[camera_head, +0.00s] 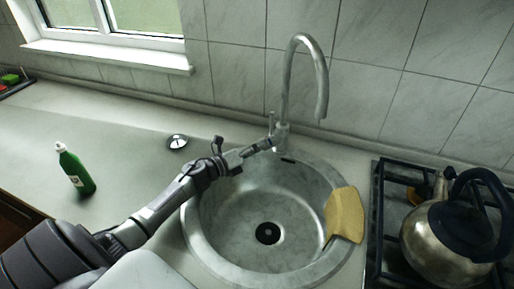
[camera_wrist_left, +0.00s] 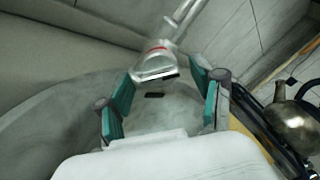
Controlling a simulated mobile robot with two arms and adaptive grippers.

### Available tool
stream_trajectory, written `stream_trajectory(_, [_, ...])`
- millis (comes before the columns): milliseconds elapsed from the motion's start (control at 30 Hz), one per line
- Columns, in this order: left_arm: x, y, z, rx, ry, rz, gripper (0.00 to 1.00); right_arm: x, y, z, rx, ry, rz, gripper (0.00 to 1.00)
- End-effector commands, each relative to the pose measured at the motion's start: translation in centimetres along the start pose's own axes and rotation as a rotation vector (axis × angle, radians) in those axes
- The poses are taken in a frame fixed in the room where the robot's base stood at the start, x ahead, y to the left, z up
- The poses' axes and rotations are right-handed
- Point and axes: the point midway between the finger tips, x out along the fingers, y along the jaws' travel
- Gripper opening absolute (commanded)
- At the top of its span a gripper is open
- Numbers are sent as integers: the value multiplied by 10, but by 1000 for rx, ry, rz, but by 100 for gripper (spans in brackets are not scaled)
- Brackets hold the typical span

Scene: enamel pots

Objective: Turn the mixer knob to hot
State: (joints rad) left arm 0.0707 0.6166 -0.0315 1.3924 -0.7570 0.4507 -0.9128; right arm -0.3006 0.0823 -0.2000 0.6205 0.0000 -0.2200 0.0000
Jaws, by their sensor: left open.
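The metal mixer tap (camera_head: 290,80) stands behind the round sink, with a tall curved spout. Its slim knob lever (camera_head: 271,122) sticks up at the left of the tap's base. My left gripper (camera_head: 263,145) reaches over the sink's back left rim, close to the tap's base. In the left wrist view the tap's base (camera_wrist_left: 155,64), with a red mark, shows between and just beyond the teal-padded fingers of the left gripper (camera_wrist_left: 164,78). These fingers are apart with nothing held between them. I cannot tell whether a finger touches the tap. My right gripper is not in view.
The grey sink (camera_head: 198,240) has a yellow cloth or sponge (camera_head: 345,214) on its right rim. A metal kettle (camera_head: 445,232) stands on the gas hob at the right. A green bottle (camera_head: 75,171) and a small round lid-like piece (camera_head: 177,142) are on the left counter, otherwise mostly clear.

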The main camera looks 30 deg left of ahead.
Motion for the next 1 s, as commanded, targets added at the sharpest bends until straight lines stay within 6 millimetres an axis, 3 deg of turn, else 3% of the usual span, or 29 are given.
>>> stream_trajectory(33, [0,0,0,0,0,0,62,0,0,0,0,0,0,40])
stream_trajectory(367, [0,0,0,0,0,0,7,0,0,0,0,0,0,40])
stream_trajectory(667, [0,0,0,-35,0,1,7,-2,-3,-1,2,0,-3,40])
stream_trajectory(1000, [-1,-1,2,-252,0,1,7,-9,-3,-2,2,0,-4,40])
